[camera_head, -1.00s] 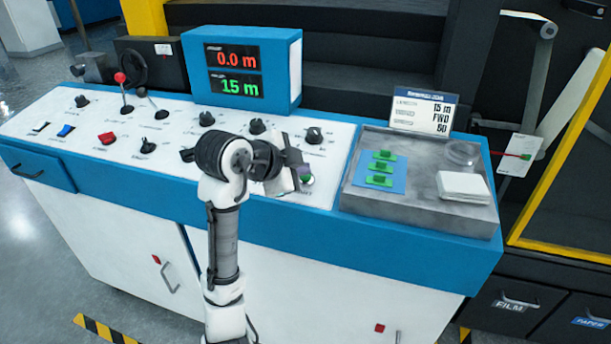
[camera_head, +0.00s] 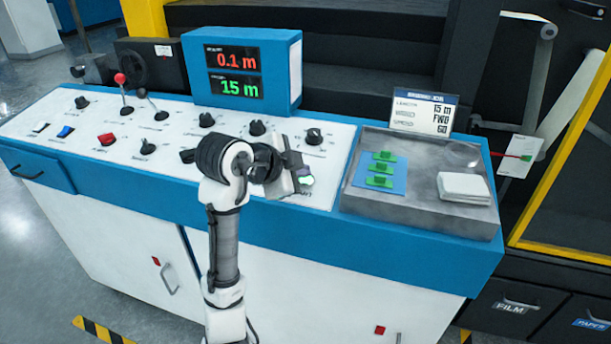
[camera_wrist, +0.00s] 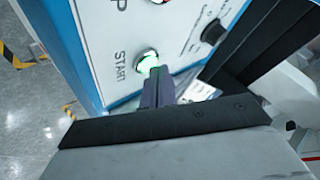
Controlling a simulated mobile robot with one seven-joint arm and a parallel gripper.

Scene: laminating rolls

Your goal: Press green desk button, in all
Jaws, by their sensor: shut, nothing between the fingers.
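The green desk button (camera_wrist: 147,61) is lit and sits beside the word START on the white panel in the wrist view. In the head view it shows as a small bright spot (camera_head: 306,181) beside my gripper tip. My gripper (camera_wrist: 158,72) is shut and empty, with its fingertips at the button's lower edge, hiding part of it. In the head view my gripper (camera_head: 299,178) is over the right front of the panel. I cannot tell exactly whether the tips still touch the button.
The display (camera_head: 236,72) reads 0.1 m above 15 m. Several black knobs (camera_head: 257,128) and a red switch (camera_head: 106,139) are on the panel. A grey tray (camera_head: 420,213) with green pieces on a blue pad and a white stack lies right of my gripper.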

